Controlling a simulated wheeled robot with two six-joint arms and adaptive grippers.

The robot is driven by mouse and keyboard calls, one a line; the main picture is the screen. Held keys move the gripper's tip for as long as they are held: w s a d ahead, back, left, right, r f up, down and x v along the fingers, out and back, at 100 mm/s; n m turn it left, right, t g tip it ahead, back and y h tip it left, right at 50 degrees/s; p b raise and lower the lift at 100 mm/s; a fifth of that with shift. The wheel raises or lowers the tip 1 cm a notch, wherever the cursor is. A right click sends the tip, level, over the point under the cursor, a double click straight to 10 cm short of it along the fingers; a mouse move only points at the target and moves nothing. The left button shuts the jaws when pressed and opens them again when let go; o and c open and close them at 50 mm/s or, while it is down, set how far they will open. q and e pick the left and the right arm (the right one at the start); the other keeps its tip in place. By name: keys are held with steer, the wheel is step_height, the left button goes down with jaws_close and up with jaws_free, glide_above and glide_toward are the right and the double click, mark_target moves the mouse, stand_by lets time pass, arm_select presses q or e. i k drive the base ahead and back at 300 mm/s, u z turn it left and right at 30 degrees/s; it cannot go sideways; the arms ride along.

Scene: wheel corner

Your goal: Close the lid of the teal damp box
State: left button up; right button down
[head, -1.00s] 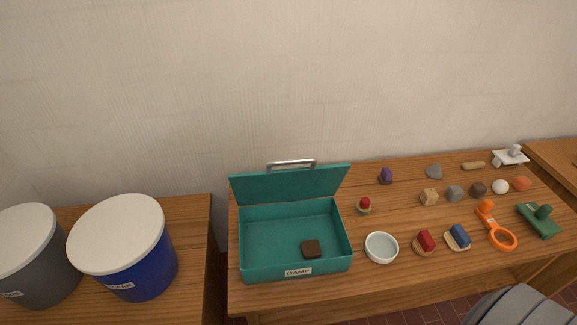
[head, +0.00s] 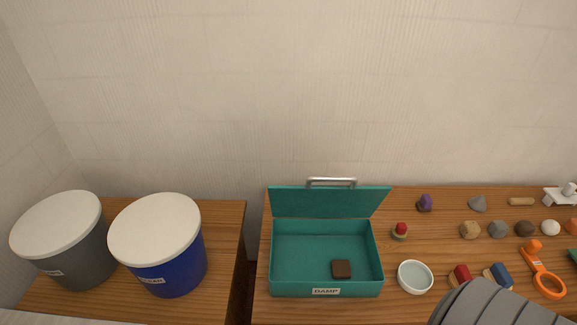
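The teal damp box (head: 282,288) stands on the wooden table, with a white DAMP label on its front wall. Its lid (head: 330,203) is open, standing up along the back edge, with a metal handle (head: 331,181) at the top. A small dark brown block (head: 341,269) lies inside on the box floor, toward the front right. Neither of my grippers shows in the head view.
A white bowl (head: 415,277) stands just right of the box. Several small stones, blocks and an orange tool (head: 541,268) lie farther right. A blue bucket (head: 172,272) and a grey bucket (head: 80,262), both white-lidded, stand on a separate left table, across a gap.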

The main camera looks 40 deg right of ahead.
mark_target(308, 200)
steer(key=u, duration=2)
steer(key=k, duration=1.15)
steer(key=z, duration=1.75)
